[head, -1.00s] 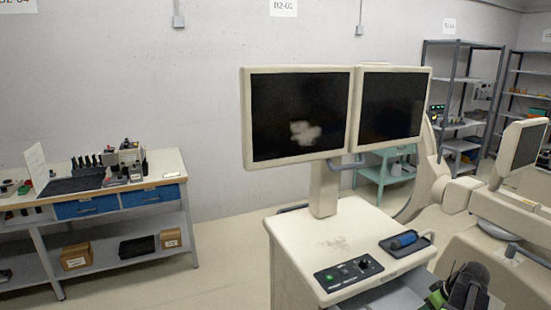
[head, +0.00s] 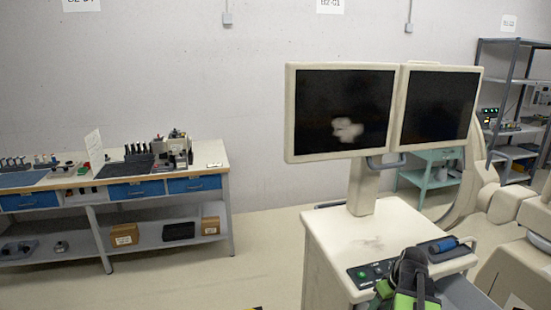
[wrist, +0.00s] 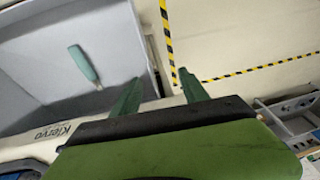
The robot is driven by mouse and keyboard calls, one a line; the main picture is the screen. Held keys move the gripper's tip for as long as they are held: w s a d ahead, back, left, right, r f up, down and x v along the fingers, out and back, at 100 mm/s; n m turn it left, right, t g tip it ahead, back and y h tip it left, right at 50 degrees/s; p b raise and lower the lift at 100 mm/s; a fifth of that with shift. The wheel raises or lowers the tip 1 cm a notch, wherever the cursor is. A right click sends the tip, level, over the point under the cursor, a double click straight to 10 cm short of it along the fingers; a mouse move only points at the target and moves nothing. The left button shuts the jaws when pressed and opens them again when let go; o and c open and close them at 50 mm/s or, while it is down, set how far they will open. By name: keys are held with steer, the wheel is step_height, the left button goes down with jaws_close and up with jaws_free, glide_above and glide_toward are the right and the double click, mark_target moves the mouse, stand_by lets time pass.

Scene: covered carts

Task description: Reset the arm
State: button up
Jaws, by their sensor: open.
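My gripper (wrist: 160,92) shows in the wrist view with its two green fingers spread apart and nothing between them. A tool with a teal handle (wrist: 82,64) lies in a grey tray (wrist: 45,50) to the left of the fingers, apart from them. In the head view the green and black parts of my arm show at the bottom right, in front of the cream cart (head: 335,255). The fingertips cannot be made out there.
Two dark monitors (head: 345,115) stand on the cart, which has a control panel (head: 375,270) and a blue-handled item (head: 443,245) on top. A workbench (head: 212,180) with blue drawers stands at left. Floor (head: 265,240) between them is clear. Yellow-black tape (wrist: 235,73) marks the floor.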

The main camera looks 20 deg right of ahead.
steer(key=w+a+g+h, duration=0.1)
steer(key=w+a, duration=0.1)
steer(key=a, duration=1.5)
steer(key=w+a+g, duration=0.1)
steer(key=w+a, duration=0.1)
steer(key=a, duration=1.5)
step_height(320, 180, down, 10)
steer(key=b, duration=0.8)
steer(key=shift+w+a+r+b, duration=0.15)
steer(key=shift+a+r+b, duration=0.1)
steer(key=shift+b, duration=0.15)
steer(key=shift+c, duration=0.3)
